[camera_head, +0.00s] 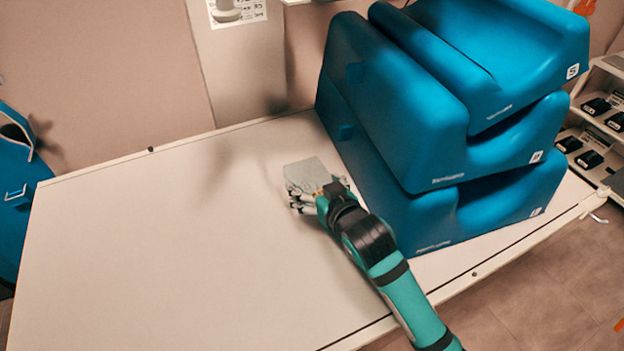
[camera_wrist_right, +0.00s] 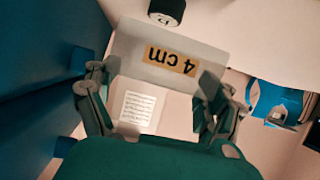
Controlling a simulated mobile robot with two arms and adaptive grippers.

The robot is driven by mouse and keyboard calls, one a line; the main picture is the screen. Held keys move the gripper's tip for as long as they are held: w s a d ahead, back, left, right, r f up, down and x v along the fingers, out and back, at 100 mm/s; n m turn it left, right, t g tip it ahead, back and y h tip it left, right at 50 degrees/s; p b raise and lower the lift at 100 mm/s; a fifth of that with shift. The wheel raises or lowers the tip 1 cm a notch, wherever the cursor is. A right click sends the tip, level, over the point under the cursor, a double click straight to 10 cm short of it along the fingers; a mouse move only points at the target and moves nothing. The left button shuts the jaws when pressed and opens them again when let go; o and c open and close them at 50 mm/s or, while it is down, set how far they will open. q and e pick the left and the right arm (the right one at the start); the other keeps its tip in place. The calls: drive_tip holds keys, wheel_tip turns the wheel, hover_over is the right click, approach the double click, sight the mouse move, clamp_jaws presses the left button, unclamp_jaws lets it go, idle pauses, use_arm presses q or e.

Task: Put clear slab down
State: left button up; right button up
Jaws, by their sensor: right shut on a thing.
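The clear slab (camera_head: 308,172) is a small translucent block at my right gripper, over the white table (camera_head: 150,250). In the right wrist view the slab (camera_wrist_right: 205,58) carries a tan label reading "4 cm". My right gripper (camera_head: 312,192) is shut on the slab, with a finger at each side of it; it also shows in the right wrist view (camera_wrist_right: 155,95). I cannot tell whether the slab touches the table. My left gripper is not in view.
Large blue foam cushions (camera_head: 395,110) are stacked on the table just right of my right gripper. The table's left half is bare. A shelf with black items (camera_head: 590,125) stands at the far right. A blue object (camera_head: 15,190) is at the left edge.

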sight(313, 173)
drive_tip(key=w, duration=0.4)
drive_tip(key=shift+w+a, duration=0.1)
drive_tip(key=shift+a, duration=0.2)
drive_tip(key=shift+w+f, duration=0.1)
drive_tip(key=shift+f, duration=0.1)
wheel_tip(313, 173, down, 2)
drive_tip(key=shift+f+p, duration=0.15)
drive_tip(key=shift+p, duration=0.3)
drive_tip(key=shift+f, duration=0.35)
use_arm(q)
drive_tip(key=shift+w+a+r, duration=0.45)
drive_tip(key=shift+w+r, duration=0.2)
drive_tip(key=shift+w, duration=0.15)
use_arm(e)
drive_tip(key=shift+f, duration=0.2)
drive_tip(key=o, duration=1.5)
drive_tip(key=shift+f, duration=0.15)
drive_tip(key=shift+s, duration=0.2)
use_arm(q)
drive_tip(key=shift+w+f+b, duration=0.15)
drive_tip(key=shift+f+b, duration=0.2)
use_arm(e)
drive_tip(key=v, duration=1.2)
drive_tip(key=shift+w, duration=0.1)
